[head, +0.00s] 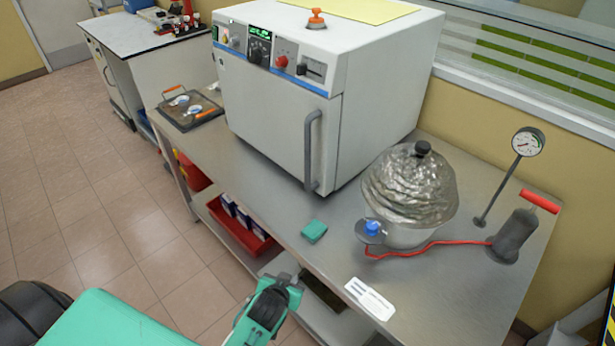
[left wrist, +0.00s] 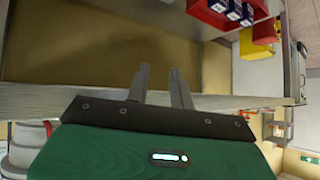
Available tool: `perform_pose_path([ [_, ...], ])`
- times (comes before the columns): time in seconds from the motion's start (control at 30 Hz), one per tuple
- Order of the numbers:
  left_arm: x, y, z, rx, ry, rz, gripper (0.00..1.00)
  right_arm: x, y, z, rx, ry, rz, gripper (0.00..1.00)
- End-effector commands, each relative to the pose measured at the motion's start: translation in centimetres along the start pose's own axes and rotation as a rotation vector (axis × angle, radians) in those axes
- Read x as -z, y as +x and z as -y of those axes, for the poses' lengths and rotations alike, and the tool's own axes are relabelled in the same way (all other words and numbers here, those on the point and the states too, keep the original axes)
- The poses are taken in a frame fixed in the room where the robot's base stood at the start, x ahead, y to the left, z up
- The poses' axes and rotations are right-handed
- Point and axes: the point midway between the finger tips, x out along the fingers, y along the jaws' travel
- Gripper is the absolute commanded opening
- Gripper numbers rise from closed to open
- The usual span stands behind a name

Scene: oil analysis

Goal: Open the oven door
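The white oven (head: 380,60) stands on the steel bench, and its front door (head: 265,125) looks closed. A grey vertical bar handle (head: 309,150) runs along the door's right side. My left gripper (head: 288,284) is low in front of the bench's front edge, well below and apart from the handle. In the left wrist view its two fingers (left wrist: 161,76) are apart with nothing between them. They point toward the bench's lower shelf area. My right gripper is in neither view.
The bench (head: 340,215) also holds a foil-covered pot (head: 408,185), a pump (head: 515,235), a gauge (head: 527,142), a teal block (head: 314,231), a white label (head: 369,298) and a tray (head: 190,108). A red bin (head: 240,228) sits on the lower shelf. The bench top before the door is mostly clear.

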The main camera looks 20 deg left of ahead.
Motion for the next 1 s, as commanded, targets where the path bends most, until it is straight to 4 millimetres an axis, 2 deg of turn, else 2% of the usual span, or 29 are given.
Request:
perform_pose_path([
  [0.03,2.3,-1.4,0.6,0.015,-0.017,-0.034,0.23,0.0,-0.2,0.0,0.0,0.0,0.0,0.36],
  [0.17,8.5,-4.7,2.2,0.061,-0.067,-0.153,0.23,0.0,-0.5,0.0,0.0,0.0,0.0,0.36],
  [0.2,11.5,-5.7,2.8,0.08,-0.09,-0.231,0.23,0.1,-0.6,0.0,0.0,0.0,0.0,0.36],
  [0.3,17.0,-6.7,3.3,0.106,-0.128,-0.417,0.23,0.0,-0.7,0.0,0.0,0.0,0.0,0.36],
  [0.4,20.6,-7.4,3.3,0.108,-0.142,-0.552,0.23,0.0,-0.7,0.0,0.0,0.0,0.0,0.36],
  [0.5,23.0,-8.1,3.1,0.103,-0.147,-0.642,0.23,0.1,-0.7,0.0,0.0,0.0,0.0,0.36],
  [0.67,24.6,-8.4,3.0,0.098,-0.145,-0.7,0.23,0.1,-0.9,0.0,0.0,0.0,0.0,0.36],
  [0.87,26.2,-6.8,3.3,0.098,-0.145,-0.701,0.23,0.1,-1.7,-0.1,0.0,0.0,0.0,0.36],
  [1.0,27.9,-4.8,3.6,0.097,-0.144,-0.7,0.23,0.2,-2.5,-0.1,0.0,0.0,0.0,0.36],
])
